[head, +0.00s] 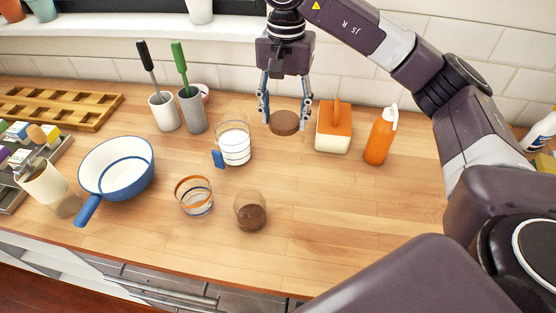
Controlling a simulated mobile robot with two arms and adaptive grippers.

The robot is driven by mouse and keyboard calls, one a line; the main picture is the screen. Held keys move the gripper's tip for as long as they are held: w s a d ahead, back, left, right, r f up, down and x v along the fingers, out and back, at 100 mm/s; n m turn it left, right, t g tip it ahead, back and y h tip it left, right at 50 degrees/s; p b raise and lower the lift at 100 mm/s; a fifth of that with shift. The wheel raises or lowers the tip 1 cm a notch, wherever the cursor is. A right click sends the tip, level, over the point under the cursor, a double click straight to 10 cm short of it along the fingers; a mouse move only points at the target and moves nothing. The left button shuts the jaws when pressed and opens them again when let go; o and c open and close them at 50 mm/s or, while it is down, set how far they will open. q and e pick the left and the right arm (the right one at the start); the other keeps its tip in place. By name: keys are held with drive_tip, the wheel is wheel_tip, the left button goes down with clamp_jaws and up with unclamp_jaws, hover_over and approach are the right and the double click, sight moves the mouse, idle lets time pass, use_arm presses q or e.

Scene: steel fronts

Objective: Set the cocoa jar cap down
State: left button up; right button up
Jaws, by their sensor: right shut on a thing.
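The cocoa jar cap (284,123) is a round brown disc at the back middle of the counter. My right gripper (284,118) points down with its fingers on either side of the cap and is shut on it. The cap is level and close to the wooden surface; I cannot tell whether it touches it. A clear jar with brown powder inside (250,212), seemingly the cocoa jar, stands uncapped nearer the front edge. My left gripper is not in view.
An orange-and-white container (333,128) and an orange bottle (380,137) stand right of the cap. A clear orange-rimmed glass (194,196) and a blue pan (117,168) lie further left.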

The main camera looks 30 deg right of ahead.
drive_tip(key=p, duration=0.1)
hover_over(283, 170)
wheel_tip(283, 170, down, 6)
wheel_tip(283, 170, down, 5)
drive_tip(key=shift+r+p, duration=0.2)
drive_tip(key=shift+p, duration=0.25)
drive_tip(key=shift+f, duration=0.5)
wheel_tip(283, 170, down, 3)
drive_tip(key=shift+f+p, duration=0.15)
drive_tip(key=shift+p, duration=0.35)
drive_tip(key=shift+f, duration=0.3)
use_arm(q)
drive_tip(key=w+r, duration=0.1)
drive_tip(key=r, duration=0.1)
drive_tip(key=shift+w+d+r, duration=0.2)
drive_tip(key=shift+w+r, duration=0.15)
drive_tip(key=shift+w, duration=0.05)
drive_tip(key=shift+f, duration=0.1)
use_arm(e)
drive_tip(key=shift+f, duration=0.1)
